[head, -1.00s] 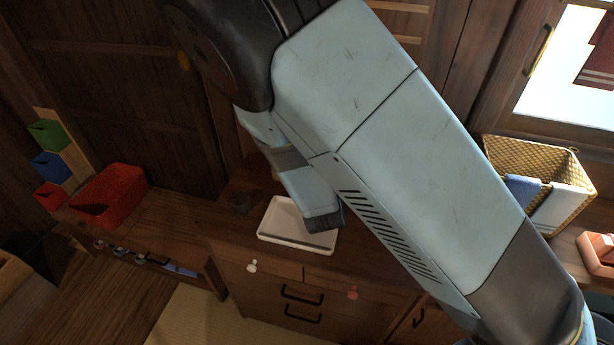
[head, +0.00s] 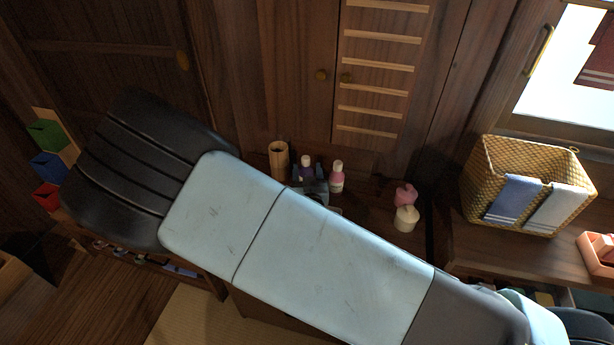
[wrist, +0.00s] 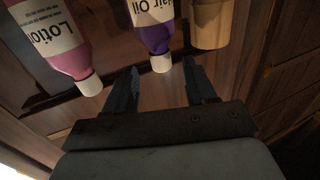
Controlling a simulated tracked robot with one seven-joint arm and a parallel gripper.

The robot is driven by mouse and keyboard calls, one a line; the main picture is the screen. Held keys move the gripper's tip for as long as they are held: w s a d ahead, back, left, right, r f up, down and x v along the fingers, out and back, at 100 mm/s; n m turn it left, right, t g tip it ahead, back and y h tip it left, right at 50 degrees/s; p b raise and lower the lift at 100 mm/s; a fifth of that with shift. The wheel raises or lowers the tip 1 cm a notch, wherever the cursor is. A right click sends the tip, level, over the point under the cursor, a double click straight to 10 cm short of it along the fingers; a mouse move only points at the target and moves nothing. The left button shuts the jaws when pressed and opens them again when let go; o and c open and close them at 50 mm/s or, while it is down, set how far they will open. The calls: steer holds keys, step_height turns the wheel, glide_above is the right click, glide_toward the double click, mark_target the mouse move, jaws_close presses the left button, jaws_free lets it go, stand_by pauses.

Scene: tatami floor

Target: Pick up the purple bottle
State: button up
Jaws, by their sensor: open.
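The purple bottle (head: 307,173) stands on the wooden counter in the head view, with a white cap. In the wrist view the purple bottle (wrist: 155,38) appears upside down, with a white "Hair Oil" label. My gripper (wrist: 161,84) is open, its two dark fingers pointing at the bottle. The bottle's cap lies in line with the gap between the fingertips, and nothing is gripped. In the head view my gripper (head: 309,180) shows only partly behind my arm, and its fingers appear on either side of the bottle. Whether they touch it I cannot tell.
A pink lotion bottle (head: 337,177) stands close to the right of the purple one. A wooden cup (head: 279,160) stands close to its left. A wicker basket (head: 480,190) with towels is beyond. Cabinet doors (head: 300,80) rise behind.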

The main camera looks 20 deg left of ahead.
mark_target(306, 163)
steer(key=x, duration=0.5)
steer(key=shift+r, duration=0.2)
jaws_close()
stand_by(0.3)
